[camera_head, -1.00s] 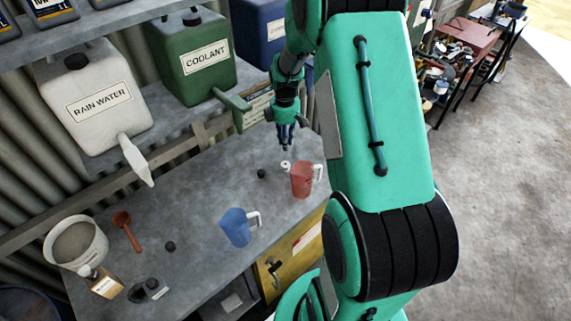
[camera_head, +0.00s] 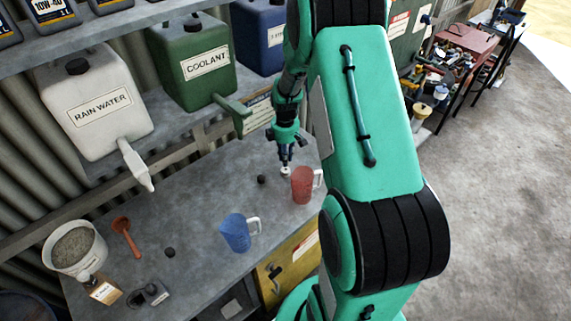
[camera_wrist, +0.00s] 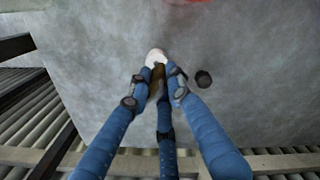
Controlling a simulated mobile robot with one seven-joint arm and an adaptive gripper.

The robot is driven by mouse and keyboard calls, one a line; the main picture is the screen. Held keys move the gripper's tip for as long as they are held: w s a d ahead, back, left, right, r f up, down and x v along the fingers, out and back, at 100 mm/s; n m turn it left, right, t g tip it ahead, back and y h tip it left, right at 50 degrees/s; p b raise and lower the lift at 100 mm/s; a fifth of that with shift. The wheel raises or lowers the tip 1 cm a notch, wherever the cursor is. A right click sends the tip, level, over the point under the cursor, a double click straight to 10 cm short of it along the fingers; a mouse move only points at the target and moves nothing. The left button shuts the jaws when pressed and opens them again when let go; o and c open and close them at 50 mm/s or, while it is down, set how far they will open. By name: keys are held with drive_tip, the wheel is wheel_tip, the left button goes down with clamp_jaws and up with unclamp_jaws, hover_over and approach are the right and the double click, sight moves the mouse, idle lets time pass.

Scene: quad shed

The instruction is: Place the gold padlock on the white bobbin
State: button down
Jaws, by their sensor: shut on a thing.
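My gripper (camera_head: 286,163) is above the workbench at the back right, and its blue fingers (camera_wrist: 158,80) are shut on a brownish-gold thing, the gold padlock (camera_wrist: 155,90). The padlock is mostly hidden between the fingers in the wrist view and cannot be made out in the head view. The white bobbin (camera_head: 286,172) stands on the bench right under the fingertips. It also shows in the wrist view (camera_wrist: 154,55), just past the padlock and partly covered by it. I cannot tell whether padlock and bobbin touch.
A red jug (camera_head: 302,186) stands close to the right of the bobbin. A small dark piece (camera_head: 262,180) lies to its left, also in the wrist view (camera_wrist: 204,79). A blue jug (camera_head: 236,232) stands nearer the front. The green coolant can's spout (camera_head: 238,108) hangs behind.

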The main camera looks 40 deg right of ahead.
drive_tip(key=shift+f, duration=1.8)
drive_tip(key=shift+f, duration=0.2)
drive_tip(key=c, duration=1.6)
unclamp_jaws()
drive_tip(key=shift+r, duration=0.15)
wheel_tip(320, 180, up, 12)
drive_tip(key=shift+r, duration=0.1)
